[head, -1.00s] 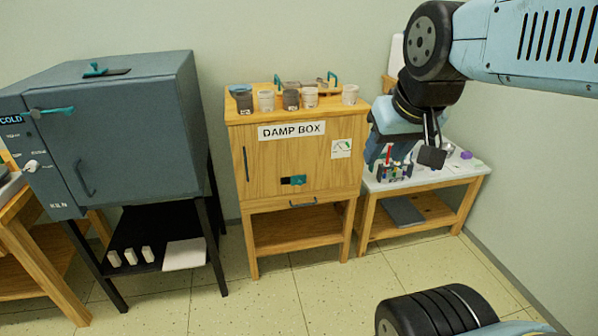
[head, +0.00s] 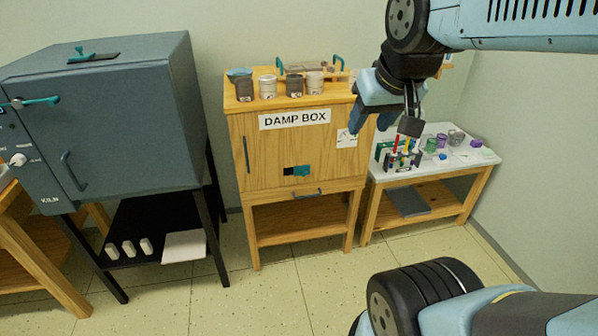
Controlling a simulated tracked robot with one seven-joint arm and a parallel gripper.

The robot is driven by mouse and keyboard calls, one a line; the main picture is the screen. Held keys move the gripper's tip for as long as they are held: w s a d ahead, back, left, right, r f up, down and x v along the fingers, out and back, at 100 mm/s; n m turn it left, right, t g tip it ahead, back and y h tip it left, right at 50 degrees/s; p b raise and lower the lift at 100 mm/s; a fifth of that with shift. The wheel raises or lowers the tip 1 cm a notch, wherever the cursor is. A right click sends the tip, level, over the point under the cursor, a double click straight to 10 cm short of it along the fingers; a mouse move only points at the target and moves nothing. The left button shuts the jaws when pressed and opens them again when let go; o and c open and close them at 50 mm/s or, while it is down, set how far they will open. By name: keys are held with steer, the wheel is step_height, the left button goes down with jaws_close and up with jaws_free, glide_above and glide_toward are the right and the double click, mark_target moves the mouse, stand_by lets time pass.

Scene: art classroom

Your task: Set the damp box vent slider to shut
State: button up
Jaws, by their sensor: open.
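The damp box (head: 270,155) is a wooden cabinet with a "DAMP BOX" label, standing in the middle of the head view. Its vent slider (head: 302,170) is a small teal piece low on the door front, at the right of a dark slot (head: 288,171). The dark slot shows to the left of the teal piece. My gripper (head: 385,130) is open and empty, pointing down, in front of the cabinet's upper right side. It is up and to the right of the slider and apart from it. It partly covers the gauge card on the door.
Several jars stand on the damp box top, with a teal-handled tray (head: 312,68) behind. A drawer handle (head: 307,194) sits below the slider. The grey kiln (head: 105,110) stands at left. A white-topped table (head: 440,165) with pens and jars stands at right. Floor in front is clear.

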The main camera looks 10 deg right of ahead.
mark_target(304, 175)
steer(key=w+f+t, duration=0.2)
steer(key=w+f, duration=0.2)
steer(key=w, duration=0.6)
steer(key=w+f+t, duration=0.1)
steer(key=w+f, duration=0.4)
steer(key=w, duration=0.5)
steer(key=w+f+t, duration=0.2)
steer(key=w+f, duration=0.2)
steer(key=w, duration=0.6)
steer(key=w+f+t, duration=0.2)
steer(key=w+f, duration=0.2)
steer(key=f, duration=0.6)
steer(key=w+f+t, duration=0.2)
steer(key=w+f, duration=0.3)
steer(key=f, duration=0.5)
steer(key=s+f+t, duration=0.2)
steer(key=s+f, duration=0.1)
steer(key=f, duration=0.4)
steer(key=s+f+t, duration=0.1)
steer(key=s+f, duration=0.3)
steer(key=f, duration=0.4)
steer(key=w, duration=1.4)
steer(key=shift+r, duration=0.1)
steer(key=shift+c, duration=0.5)
jaws_close()
